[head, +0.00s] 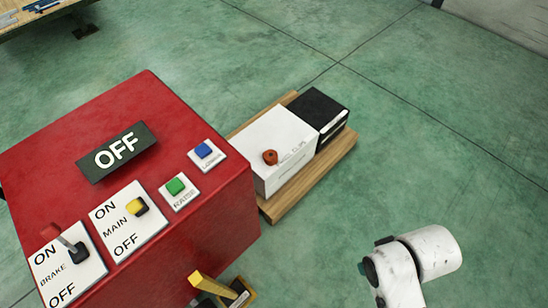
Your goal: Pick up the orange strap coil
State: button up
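The orange strap coil (270,157) is a small orange-red roll. It lies on top of a white box (272,141), near the middle of the head view. The box has partly readable lettering beside the coil. Part of my white arm (425,255) shows at the lower right, well apart from the coil. My gripper's fingers are not visible, so its state does not show.
A red control box (200,235) with switches and buttons stands at left, close to the white box. A black box (322,108) sits beside the white one on a wooden pallet (320,172). Green floor is clear to the right and behind.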

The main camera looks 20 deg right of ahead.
aim_at(269, 156)
jog(key=i+l+u, duration=0.1)
jog(key=i+l, duration=0.15)
jog(key=i, duration=0.25)
jog(key=i+l+u, duration=0.15)
jog(key=i, duration=0.35)
jog(key=i+l+u, duration=0.1)
jog(key=i+l, duration=0.35)
